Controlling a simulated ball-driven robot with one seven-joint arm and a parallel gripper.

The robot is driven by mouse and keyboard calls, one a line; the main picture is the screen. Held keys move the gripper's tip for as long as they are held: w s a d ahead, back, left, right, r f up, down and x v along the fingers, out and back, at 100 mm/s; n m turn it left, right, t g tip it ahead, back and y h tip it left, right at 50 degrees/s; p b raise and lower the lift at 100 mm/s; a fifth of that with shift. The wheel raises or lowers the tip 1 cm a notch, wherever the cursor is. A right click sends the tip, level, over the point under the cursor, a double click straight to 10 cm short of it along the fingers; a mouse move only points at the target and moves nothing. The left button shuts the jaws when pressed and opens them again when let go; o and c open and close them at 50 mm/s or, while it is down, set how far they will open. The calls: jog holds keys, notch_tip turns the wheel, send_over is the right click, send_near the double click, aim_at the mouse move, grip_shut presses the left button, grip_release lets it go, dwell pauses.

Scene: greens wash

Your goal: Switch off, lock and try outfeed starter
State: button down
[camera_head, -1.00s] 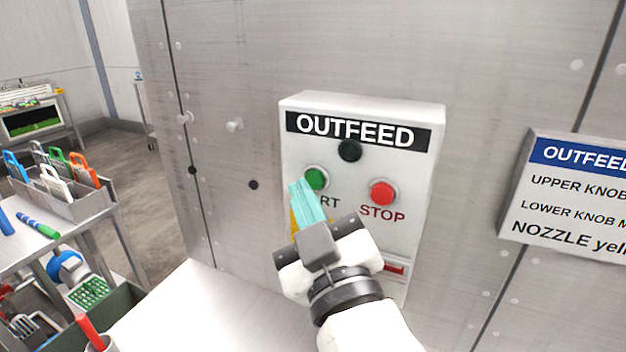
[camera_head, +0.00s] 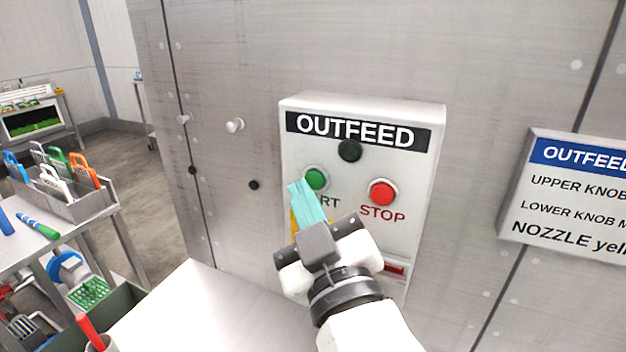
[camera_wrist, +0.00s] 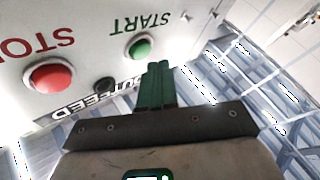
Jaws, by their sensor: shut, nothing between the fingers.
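The white outfeed starter box (camera_head: 420,180) is on the metal wall, with a black OUTFEED label. It carries a green START button (camera_head: 317,179), a red STOP button (camera_head: 382,192) and a dark round lamp or knob (camera_head: 349,150). A red part (camera_head: 394,267) shows low on the box, partly behind my gripper. My gripper (camera_head: 305,196) is shut and empty, its teal fingertips just below and left of the green button. In the wrist view the fingers (camera_wrist: 156,86) are together close to the green button (camera_wrist: 139,48); contact cannot be told. The red button (camera_wrist: 50,76) is farther left.
A sign (camera_head: 570,195) hangs on the wall to the right. Pegs (camera_head: 235,125) stick out of the wall left of the box. At left a table holds a grey tray (camera_head: 80,208) of coloured padlock-like tags. A pale bench surface (camera_head: 185,310) lies below.

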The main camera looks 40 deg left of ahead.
jog(key=shift+w, duration=0.1)
dwell(0.7)
jog(key=shift+w+a, duration=0.1)
jog(key=shift+w, duration=0.2)
jog(key=shift+w+a, duration=0.1)
jog(key=shift+w, duration=0.35)
dwell(0.7)
jog(key=shift+s, duration=0.15)
jog(key=shift+s+d, duration=0.2)
jog(key=shift+s, duration=0.5)
jog(key=shift+s, duration=0.1)
jog(key=s, duration=0.2)
jog(key=s+d, duration=0.1)
jog(key=s, duration=0.1)
jog(key=shift+s+d+p, duration=0.1)
jog(key=shift+s+p, duration=0.25)
jog(key=shift+p, duration=0.05)
dwell(0.8)
